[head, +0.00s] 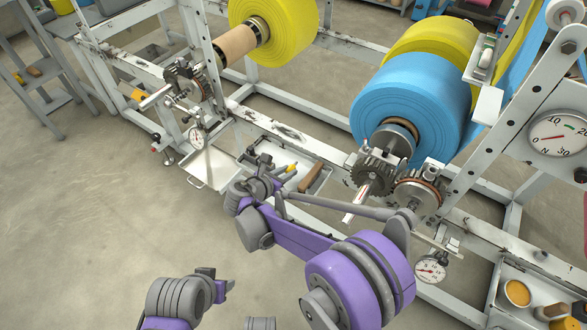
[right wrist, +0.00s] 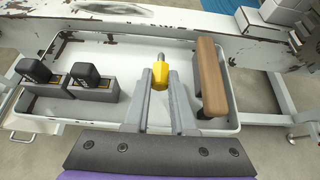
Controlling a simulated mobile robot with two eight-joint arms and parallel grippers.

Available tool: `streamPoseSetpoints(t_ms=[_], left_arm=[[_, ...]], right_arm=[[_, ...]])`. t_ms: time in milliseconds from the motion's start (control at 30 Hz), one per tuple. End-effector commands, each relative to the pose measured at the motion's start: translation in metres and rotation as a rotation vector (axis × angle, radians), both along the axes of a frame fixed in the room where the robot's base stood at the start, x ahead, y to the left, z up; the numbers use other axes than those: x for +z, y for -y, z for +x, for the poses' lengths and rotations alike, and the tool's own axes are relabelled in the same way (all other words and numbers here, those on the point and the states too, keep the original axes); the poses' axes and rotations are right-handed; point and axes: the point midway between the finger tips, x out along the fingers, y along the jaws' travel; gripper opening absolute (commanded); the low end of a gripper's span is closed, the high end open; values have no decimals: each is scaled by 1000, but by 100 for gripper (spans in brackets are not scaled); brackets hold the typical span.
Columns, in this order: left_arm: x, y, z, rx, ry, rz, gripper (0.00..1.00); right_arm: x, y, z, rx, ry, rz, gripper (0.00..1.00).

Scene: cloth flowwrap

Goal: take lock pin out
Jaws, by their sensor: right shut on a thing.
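The lock pin (right wrist: 159,84), with a yellow head and a grey metal shank, is between the fingers of my right gripper (right wrist: 160,78) in the right wrist view. The fingers are shut on its yellow head. The pin is over the shallow white tray (right wrist: 50,120); I cannot tell whether it still touches the tray floor. In the head view the pin's yellow part (head: 292,168) shows beside my right gripper (head: 281,174). My left gripper (head: 224,287) is low in the head view, away from the tray, and its finger opening is not clear.
Two black-topped blocks (right wrist: 87,75) stand left of the pin in the tray. A brown-handled tool (right wrist: 211,75) lies close to its right. The white machine frame (head: 270,125), gears (head: 375,168) and blue roll (head: 405,105) stand behind.

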Motion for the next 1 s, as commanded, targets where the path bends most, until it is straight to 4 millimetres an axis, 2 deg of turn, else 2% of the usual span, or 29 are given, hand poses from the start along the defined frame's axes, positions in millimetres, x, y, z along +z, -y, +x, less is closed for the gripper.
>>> streamPoseSetpoints(t_ms=[467,767,800,967,1000], left_arm=[[0,0,0,0,0,0,50],[0,0,0,0,0,0,50],[0,0,0,0,0,0,50],[0,0,0,0,0,0,50],[0,0,0,0,0,0,50]], right_arm=[[-15,0,0,0,0,0,0],[-16,0,0,0,0,0,0],[-16,0,0,0,0,0,29],[-16,0,0,0,0,0,58],[-16,0,0,0,0,0,59]])
